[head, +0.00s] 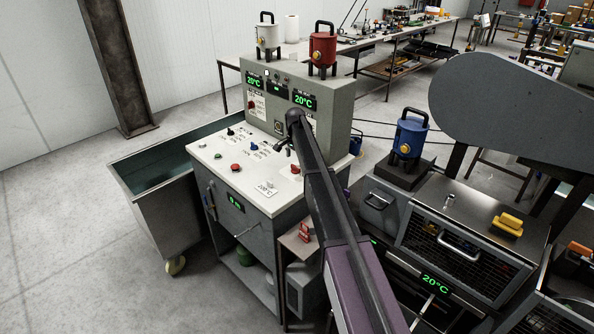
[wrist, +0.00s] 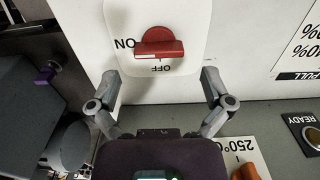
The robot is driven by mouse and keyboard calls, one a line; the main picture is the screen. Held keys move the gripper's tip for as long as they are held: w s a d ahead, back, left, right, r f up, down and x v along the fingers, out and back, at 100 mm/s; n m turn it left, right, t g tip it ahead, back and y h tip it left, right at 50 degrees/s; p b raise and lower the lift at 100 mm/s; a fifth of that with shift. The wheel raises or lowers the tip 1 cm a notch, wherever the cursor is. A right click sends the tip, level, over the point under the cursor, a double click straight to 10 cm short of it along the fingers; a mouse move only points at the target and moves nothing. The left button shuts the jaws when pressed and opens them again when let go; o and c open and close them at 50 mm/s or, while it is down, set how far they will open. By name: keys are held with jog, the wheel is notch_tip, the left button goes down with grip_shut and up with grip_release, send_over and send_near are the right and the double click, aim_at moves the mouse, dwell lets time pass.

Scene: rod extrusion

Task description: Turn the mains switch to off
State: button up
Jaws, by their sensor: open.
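The mains switch (wrist: 158,49) is a red bar knob on a white plate, large in the wrist view on a pale panel. Its bar lies sideways, with one end toward the ON lettering at the left. The OFF lettering is just below the knob, and both words appear upside down. My gripper (wrist: 160,76) is open, with one finger on each side of the plate's lower part and nothing between them. The fingertips are apart from the knob.
A red container (head: 322,48) and a white one (head: 268,38) stand on the cabinet's upright panel. Red and dark knobs dot the sloping desk. A metal trough (head: 150,195) stands at the left, and a blue container (head: 408,135) at the right. The left floor is clear.

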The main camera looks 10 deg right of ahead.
aim_at(295, 166)
jog(key=shift+f+b, duration=1.3)
jog(key=shift+f, duration=0.3)
